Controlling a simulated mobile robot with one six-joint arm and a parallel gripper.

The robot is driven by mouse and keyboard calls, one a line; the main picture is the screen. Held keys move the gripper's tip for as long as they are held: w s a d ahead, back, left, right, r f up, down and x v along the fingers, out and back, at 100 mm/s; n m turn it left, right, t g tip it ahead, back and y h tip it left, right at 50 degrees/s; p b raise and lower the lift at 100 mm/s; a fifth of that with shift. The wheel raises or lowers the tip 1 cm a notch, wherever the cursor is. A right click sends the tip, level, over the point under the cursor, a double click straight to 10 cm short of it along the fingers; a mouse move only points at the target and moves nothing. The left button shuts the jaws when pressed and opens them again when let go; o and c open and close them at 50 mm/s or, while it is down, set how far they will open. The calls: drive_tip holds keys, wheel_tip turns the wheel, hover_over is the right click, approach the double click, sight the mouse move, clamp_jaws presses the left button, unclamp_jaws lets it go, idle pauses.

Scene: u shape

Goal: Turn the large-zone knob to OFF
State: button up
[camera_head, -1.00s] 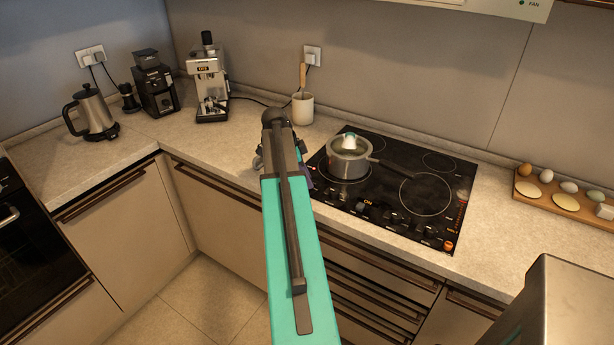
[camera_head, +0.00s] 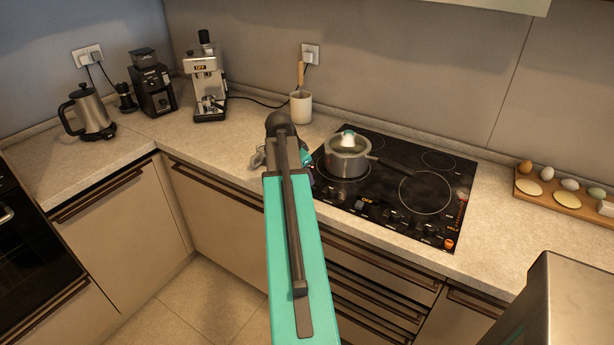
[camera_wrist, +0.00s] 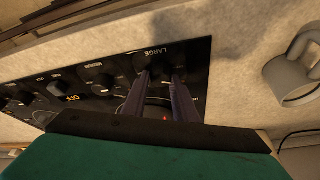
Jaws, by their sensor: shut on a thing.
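The large-zone knob (camera_wrist: 154,70) is a dark round knob beside the printed word LARGE on the black cooktop panel, in the wrist view. My gripper (camera_wrist: 163,82) is shut on it, with its two dark fingers at the knob's sides; they partly hide it. An orange display (camera_wrist: 72,98) on the panel reads OFF. It also shows on the cooktop (camera_head: 410,165) in the head view (camera_head: 366,203).
A grey mug (camera_wrist: 290,78) is near the panel in the wrist view. A wooden tray (camera_head: 565,199) with eggs lies at the right.

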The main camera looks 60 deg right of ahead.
drive_tip(key=n+t, duration=0.1)
drive_tip(key=n, duration=0.2)
drive_tip(key=n+t, duration=0.1)
drive_tip(key=n, duration=0.2)
drive_tip(key=shift+s+a, duration=0.1)
drive_tip(key=shift+a, duration=0.1)
drive_tip(key=shift+f+t, duration=0.1)
drive_tip(key=shift+t, duration=0.2)
drive_tip(key=o, duration=1)
drive_tip(key=shift+d, duration=0.1)
drive_tip(key=shift+r, duration=0.2)
drive_tip(key=shift+b+v, duration=1.1)
drive_tip(key=shift+v, duration=5.7)
